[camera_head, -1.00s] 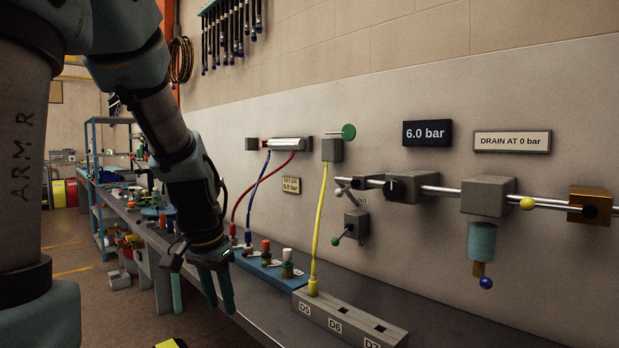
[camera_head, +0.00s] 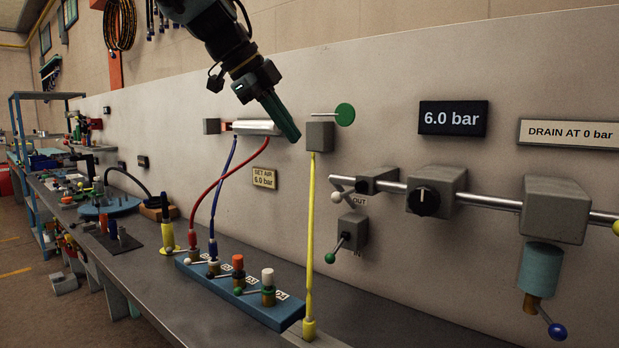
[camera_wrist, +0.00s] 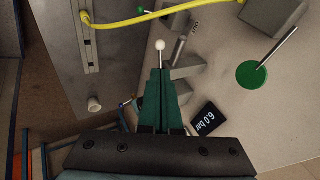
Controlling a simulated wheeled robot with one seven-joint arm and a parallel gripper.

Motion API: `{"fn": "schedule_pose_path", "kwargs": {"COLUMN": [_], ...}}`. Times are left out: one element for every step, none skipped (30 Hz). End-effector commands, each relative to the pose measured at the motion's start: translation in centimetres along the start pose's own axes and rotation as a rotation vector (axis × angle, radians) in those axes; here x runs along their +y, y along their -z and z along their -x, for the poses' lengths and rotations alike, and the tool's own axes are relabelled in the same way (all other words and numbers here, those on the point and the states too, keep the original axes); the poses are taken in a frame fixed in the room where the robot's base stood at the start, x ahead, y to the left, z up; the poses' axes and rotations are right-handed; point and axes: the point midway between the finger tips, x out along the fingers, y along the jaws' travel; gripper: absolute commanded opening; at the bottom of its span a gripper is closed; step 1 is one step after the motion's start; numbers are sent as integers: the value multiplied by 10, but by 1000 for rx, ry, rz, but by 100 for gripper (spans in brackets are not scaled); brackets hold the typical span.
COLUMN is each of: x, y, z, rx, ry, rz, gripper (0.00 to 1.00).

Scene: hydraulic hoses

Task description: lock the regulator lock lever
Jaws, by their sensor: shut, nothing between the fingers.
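My gripper (camera_head: 292,134) is raised in front of the wall panel, its green fingers together and empty. In the head view its tips sit left of a grey block (camera_head: 320,137). The grey regulator body (camera_head: 452,183) with a black knob (camera_head: 424,198) sits on the pipe. I cannot tell for sure which lever is its lock. A pale ball-ended lever (camera_head: 337,196) is at the pipe's left end, near the OUT label. In the wrist view a white ball (camera_wrist: 160,45) shows just past my fingertips (camera_wrist: 160,72); contact cannot be told.
A green disc (camera_head: 345,114) on a rod joins the grey block, and a yellow hose (camera_head: 311,240) hangs below. A green-ball lever (camera_head: 331,257) is marked IN. The display (camera_head: 453,118) reads 6.0 bar. A blue manifold (camera_head: 240,300) stands on the bench.

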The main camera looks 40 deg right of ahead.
Motion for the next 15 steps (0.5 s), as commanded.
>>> {"fn": "schedule_pose_path", "kwargs": {"x": [-1,-1,-1,-1,-1,0,0,0,0,0,0,0,0,-1,-1], "y": [2,2,2,1,1,1,1,1,1,1,1,1,1,1,1], "z": [0,0,0,0,0,0,0,0,0,0,-1,-3,-5,-8,-12], "rx": [2,3,3,2,2,2,1,1,1,1,1,2,2,2,2], "ry": [1,1,1,1,1,1,1,0,0,0,0,-1,-2,-1,-2], "rz": [-6,-8,-8,-7,-6,-6,-6,-5,-5,-5,-4,-4,-4,-4,-4], "gripper": [0,0,0,0,0,0,0,0,0,0,0,0,0,0,0]}}
